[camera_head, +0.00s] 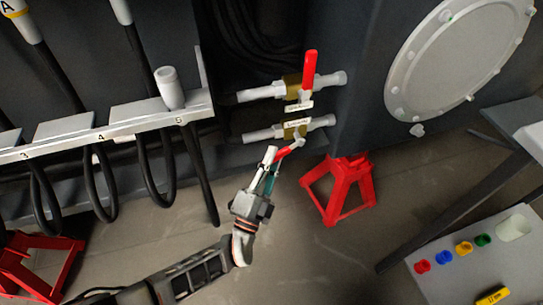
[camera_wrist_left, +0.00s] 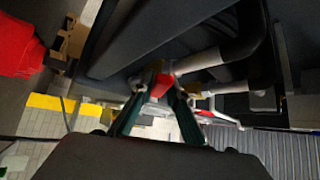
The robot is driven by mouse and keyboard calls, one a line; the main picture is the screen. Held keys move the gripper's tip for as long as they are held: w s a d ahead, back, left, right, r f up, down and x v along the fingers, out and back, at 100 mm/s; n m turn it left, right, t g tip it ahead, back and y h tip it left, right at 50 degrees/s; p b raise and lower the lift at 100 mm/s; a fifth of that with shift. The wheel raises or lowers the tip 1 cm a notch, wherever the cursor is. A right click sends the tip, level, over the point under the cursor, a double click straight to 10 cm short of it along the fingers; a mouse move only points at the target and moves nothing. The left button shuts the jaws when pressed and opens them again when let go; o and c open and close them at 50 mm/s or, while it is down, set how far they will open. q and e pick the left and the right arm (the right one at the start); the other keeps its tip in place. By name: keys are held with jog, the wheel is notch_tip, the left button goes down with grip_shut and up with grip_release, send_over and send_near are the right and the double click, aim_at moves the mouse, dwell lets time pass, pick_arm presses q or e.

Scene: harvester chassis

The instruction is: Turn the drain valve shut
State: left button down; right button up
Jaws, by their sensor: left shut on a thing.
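Two valves with brass bodies sit on pale pipes, one above the other, in the head view. The lower valve (camera_head: 295,130) has a red lever (camera_head: 283,153) slanting down to the left. My left gripper (camera_head: 273,160) is shut on this lever from below left. In the left wrist view, a red piece of the lever (camera_wrist_left: 160,86) shows between my two fingers. The upper valve (camera_head: 291,87) has a red lever (camera_head: 310,70) pointing nearly straight up. Each valve has a small white label, too small to read, so I cannot tell which is the drain valve. My right gripper is not in view.
A red jack stand (camera_head: 338,188) stands on the floor right of the lower valve. A numbered rail (camera_head: 100,130) with hanging black hoses is at left. A tray (camera_head: 450,262) with coloured caps is at lower right. Floor below the valves is clear.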

pick_arm(q)
jog(key=shift+d+f+n, duration=0.2)
jog(key=shift+f+n, duration=0.05)
jog(key=shift+n, duration=0.15)
dwell(0.3)
jog(key=c, duration=1.9)
grip_release()
jog(key=shift+v, duration=3.75)
jog(key=shift+f, duration=0.1)
jog(key=shift+c, duration=0.6)
